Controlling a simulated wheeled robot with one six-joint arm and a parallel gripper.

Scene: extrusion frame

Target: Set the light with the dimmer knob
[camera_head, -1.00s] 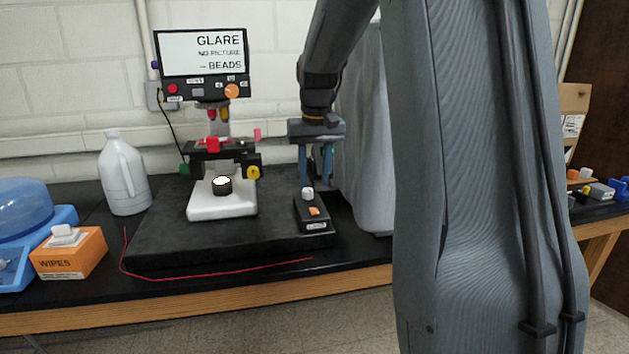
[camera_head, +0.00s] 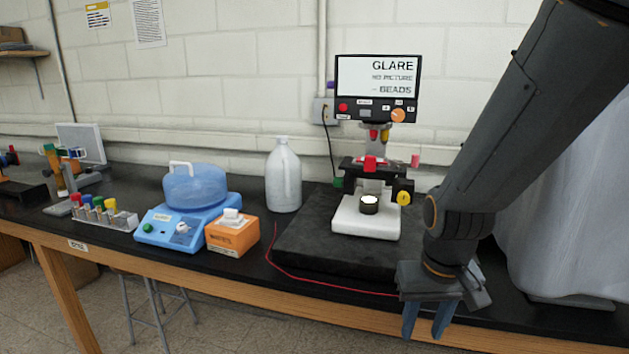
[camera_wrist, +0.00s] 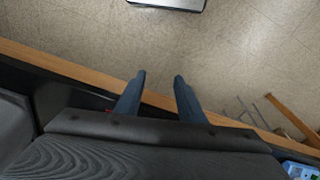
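My gripper (camera_head: 427,320) points down at the front edge of the bench, in front of the microscope, with its two blue fingers apart and nothing between them. In the wrist view my gripper (camera_wrist: 160,95) also shows its fingers apart above the bench edge and floor. The microscope (camera_head: 366,222) has a white base with a bright lit disc (camera_head: 369,200) on it. Its screen (camera_head: 378,78) reads "GLARE", "NO PICTURE" and "BEADS". The small black box with the white knob, seen earlier right of the microscope, is not visible now; my arm covers that area.
Left stand a white jug (camera_head: 283,180), an orange wipes box (camera_head: 232,235) and a blue domed device (camera_head: 190,205). A grey cover (camera_head: 570,230) hangs at right.

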